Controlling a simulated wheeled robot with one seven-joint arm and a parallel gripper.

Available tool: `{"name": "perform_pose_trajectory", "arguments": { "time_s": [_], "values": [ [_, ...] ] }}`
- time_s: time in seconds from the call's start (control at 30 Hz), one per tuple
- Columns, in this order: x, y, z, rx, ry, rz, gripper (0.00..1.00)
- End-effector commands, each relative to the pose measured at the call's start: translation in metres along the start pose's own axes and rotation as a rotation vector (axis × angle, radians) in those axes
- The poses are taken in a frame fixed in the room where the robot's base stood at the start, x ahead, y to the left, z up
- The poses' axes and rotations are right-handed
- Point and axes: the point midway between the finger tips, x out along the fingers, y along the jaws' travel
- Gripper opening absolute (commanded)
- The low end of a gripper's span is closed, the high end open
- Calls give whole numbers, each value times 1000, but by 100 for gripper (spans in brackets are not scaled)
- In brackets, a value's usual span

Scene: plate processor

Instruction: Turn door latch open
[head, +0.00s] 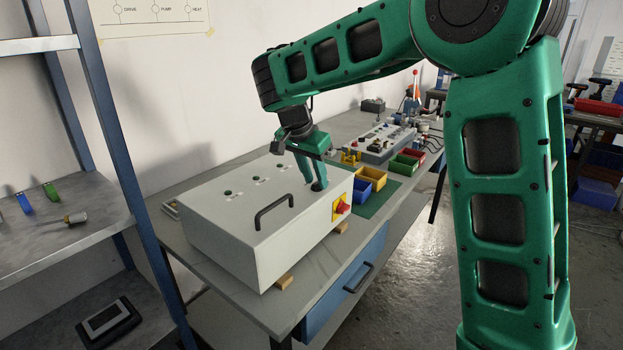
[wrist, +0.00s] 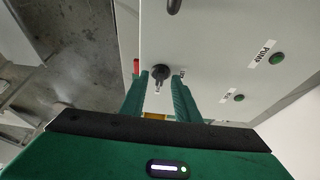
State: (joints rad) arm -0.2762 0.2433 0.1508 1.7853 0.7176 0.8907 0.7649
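The door latch (wrist: 160,72) is a small black round knob with a short silver piece, set in the light grey lid of a control box (head: 235,215). In the head view, the latch (head: 317,186) shows as a dark spot near the lid's right edge, partly hidden by a finger. My green gripper (head: 311,175) points down at it. In the wrist view, my gripper (wrist: 159,82) is open, with one finger on each side of the latch and gaps visible. I cannot tell whether the fingertips touch the lid.
A black handle (head: 273,210) stands up from the lid, near several green buttons. A red and yellow switch (head: 341,207) sticks out of the box's side. The box rests on wooden blocks on a workbench (head: 235,300). Coloured bins (head: 370,180) stand behind it; shelves are at left.

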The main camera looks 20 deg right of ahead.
Motion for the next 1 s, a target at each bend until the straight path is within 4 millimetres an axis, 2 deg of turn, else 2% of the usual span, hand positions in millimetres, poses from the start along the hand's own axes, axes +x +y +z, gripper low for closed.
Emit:
{"name": "perform_pose_trajectory", "arguments": {
  "time_s": [0.17,0.5,0.7,1.0],
  "values": [
    [-9,-1,0,0,2,-2,29],
    [-69,-2,1,-1,1,-3,29],
    [-96,-1,0,-2,1,-2,29],
    [-107,0,0,0,-1,1,29]
  ]
}}
